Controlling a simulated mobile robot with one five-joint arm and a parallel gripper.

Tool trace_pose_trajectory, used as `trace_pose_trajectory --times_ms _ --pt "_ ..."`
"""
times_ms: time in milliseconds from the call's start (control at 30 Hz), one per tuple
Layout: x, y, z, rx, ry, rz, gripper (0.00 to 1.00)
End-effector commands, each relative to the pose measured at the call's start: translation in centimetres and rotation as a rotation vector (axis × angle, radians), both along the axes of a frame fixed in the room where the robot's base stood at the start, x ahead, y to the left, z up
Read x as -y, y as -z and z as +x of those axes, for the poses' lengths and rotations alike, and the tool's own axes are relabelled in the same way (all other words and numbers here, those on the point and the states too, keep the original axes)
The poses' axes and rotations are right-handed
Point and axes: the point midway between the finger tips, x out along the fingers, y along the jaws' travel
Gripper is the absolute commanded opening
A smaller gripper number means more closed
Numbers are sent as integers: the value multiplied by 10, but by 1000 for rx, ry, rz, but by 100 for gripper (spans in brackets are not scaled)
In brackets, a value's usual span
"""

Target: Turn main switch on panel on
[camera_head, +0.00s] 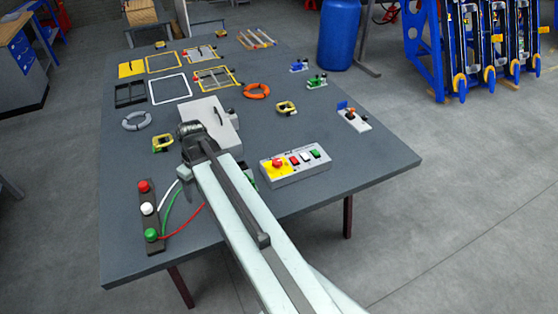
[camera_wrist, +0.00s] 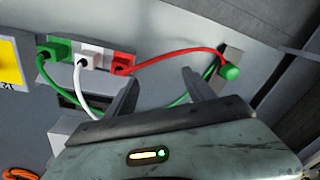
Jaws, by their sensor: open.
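A grey control box (camera_head: 307,168) with a red button on a yellow patch and red, white and green switches sits on the table right of my arm.
A black strip (camera_head: 154,219) with red, white and green buttons lies left of my arm, with cables running from it. A light-grey box with a sloped top (camera_head: 212,118) stands just behind my wrist. Rings, frames and tape measures lie farther back.

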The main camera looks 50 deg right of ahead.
Motion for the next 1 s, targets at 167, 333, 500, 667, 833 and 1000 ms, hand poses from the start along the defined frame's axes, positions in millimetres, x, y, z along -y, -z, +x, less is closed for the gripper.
trace_pose_trajectory --times_ms 167,333,500,667,833,1000 --pt "175 0 -9 143 -101 50 62" --pt "294 -4 -51 270 -191 27 62" --pt "345 -7 -79 328 -239 -2 62" --pt "349 -7 -83 336 -248 -7 62" --pt "348 6 -79 335 -249 -7 62" --pt "344 33 -70 334 -249 -7 62"
